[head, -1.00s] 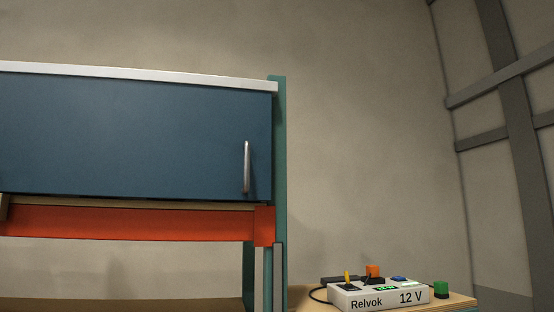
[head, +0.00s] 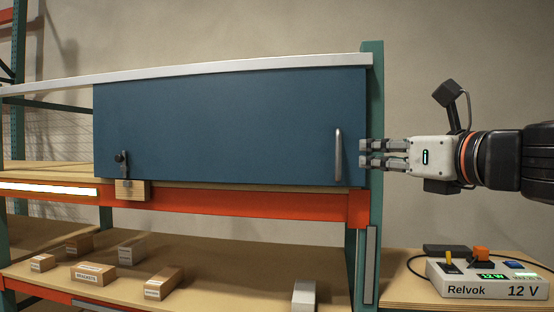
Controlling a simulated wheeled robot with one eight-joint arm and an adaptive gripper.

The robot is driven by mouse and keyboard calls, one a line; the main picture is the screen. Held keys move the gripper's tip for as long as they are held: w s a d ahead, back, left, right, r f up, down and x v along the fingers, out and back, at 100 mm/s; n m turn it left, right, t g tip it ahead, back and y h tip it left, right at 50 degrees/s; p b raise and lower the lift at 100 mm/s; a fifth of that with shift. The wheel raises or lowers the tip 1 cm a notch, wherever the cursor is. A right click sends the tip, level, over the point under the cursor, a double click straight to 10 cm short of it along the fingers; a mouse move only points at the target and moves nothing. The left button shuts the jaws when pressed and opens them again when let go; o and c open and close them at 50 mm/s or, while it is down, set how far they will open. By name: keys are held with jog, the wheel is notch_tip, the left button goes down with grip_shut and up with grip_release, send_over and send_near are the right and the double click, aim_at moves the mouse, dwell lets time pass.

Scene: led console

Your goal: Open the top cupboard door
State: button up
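The top cupboard door (head: 230,130) is a wide blue panel under a white top strip, and it looks closed. Its upright silver bar handle (head: 338,154) is near the right edge. A dark latch-like fitting (head: 122,162) is at the door's lower left. My gripper (head: 365,153) points left, with its fingertips in front of the green post or the door's right edge, a little right of the handle. A narrow gap shows between the two fingers. They hold nothing and look apart from the handle; their depth from the door is hard to judge.
Several small boxes (head: 93,272) lie on the shelf below the orange beam (head: 220,202). A wooden block (head: 132,190) sits under the door's left end. A white console (head: 488,281) marked "Relvok 12 V" stands on a wooden surface at the lower right.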

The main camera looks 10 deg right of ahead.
aim_at(338, 171)
jog(key=p+x, duration=0.1)
jog(key=x, duration=1.1)
jog(key=shift+w, duration=0.1)
grip_shut()
